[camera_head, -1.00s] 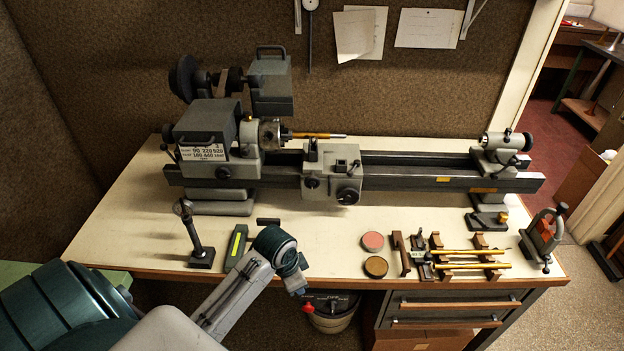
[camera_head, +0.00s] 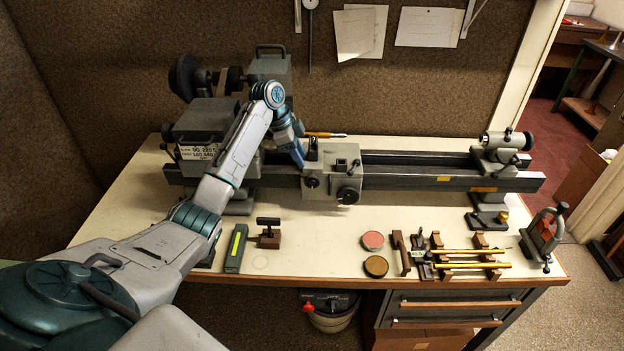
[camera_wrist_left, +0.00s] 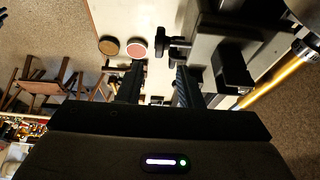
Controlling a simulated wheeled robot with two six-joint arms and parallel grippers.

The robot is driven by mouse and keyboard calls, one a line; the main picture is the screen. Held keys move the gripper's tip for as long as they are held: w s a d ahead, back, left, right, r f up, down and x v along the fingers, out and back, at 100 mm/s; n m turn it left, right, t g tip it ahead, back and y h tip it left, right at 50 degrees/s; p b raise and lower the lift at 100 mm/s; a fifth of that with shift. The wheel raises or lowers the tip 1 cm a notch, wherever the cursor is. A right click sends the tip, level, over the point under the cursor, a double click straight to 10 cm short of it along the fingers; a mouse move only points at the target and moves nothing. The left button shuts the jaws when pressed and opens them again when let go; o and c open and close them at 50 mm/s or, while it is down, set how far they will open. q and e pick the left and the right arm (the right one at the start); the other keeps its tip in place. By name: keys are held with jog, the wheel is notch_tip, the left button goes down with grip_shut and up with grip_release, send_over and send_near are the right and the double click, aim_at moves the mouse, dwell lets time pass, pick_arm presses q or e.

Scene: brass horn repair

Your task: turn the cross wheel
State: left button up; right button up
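The lathe carriage (camera_head: 330,180) is a grey block on the bed. A dark wheel with a small handle (camera_head: 348,195) sits on its front face, and a smaller dark knob (camera_head: 311,182) is left of it. I cannot tell for certain which is the cross wheel. My left gripper (camera_head: 301,163) is just left of the carriage top, near the chuck, pointing down. In the left wrist view its two fingers (camera_wrist_left: 157,88) are apart with nothing between them. The dark wheel (camera_wrist_left: 174,47) shows beyond the fingertips there, not touching them. My right gripper is out of view.
A brass rod (camera_head: 325,135) sticks out from the lathe and shows close to my gripper in the wrist view (camera_wrist_left: 275,82). A red disc (camera_head: 373,240), a brown disc (camera_head: 376,266) and a rack with brass tubes (camera_head: 470,253) lie on the bench front. Bare bench lies before the carriage.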

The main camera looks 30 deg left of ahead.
aim_at(312, 187)
pick_arm(q)
jog(key=x, duration=0.9)
jog(key=shift+f, duration=0.35)
jog(key=c, duration=0.3)
jog(key=shift+w+f, duration=0.1)
jog(key=shift+f, duration=0.05)
grip_shut()
